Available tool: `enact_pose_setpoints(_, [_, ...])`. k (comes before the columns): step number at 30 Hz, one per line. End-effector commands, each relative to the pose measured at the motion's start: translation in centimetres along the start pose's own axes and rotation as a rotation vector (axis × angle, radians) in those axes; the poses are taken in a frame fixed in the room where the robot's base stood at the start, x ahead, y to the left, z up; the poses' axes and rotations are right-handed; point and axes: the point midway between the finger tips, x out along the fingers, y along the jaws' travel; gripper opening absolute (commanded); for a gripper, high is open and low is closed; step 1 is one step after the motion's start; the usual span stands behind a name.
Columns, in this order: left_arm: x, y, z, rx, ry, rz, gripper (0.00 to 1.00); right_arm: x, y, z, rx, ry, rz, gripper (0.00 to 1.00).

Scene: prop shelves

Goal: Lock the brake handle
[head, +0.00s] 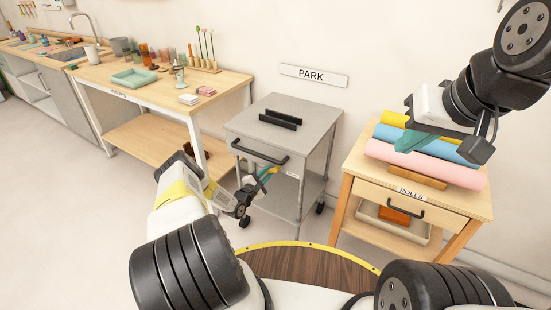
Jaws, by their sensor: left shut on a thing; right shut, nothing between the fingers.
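A grey wheeled cart (312,150) stands under the PARK sign, with a black bar handle (260,152) across its upper front. My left gripper (265,178) is low at the cart's front, below that bar. My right gripper (417,141) is shut and empty, held over the rolls at the right, well apart from the cart.
A wooden stand (465,204) labelled ROLLS holds pink, blue and yellow rolls close under my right gripper. A workbench (150,89) with cups, a green tray and tools stands left of the cart. The floor (60,180) at left is clear.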

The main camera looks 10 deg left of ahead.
Motion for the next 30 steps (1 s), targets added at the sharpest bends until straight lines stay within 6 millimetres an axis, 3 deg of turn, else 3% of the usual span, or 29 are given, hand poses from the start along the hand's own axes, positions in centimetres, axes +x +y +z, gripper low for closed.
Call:
enact_pose_setpoints(8, [-0.1, -0.2, 0.0, -0.004, 0.002, -0.003, 0.00, 0.0, 0.0, 0.0, 0.000, 0.000, 0.000, 0.00])
enact_pose_setpoints(9, [-0.1, -0.2, 0.0, -0.004, 0.002, -0.003, 0.22, 0.0, 0.0, 0.0, 0.000, 0.000, 0.000, 0.00])
enact_pose_setpoints(10, [-0.1, -0.2, 0.0, -0.004, 0.002, -0.003, 0.25, 0.0, 0.0, 0.0, 0.000, 0.000, 0.000, 0.00])
enact_pose_setpoints(20, [-0.2, -0.1, 0.0, -0.002, 0.001, -0.001, 0.25, 0.0, 0.0, 0.0, 0.000, 0.000, 0.000, 0.00])
enact_pose_setpoints(30, [-5.4, -0.1, -0.1, -0.005, 0.003, -0.002, 0.25, 0.0, 0.0, 0.0, 0.000, 0.000, 0.000, 0.00])
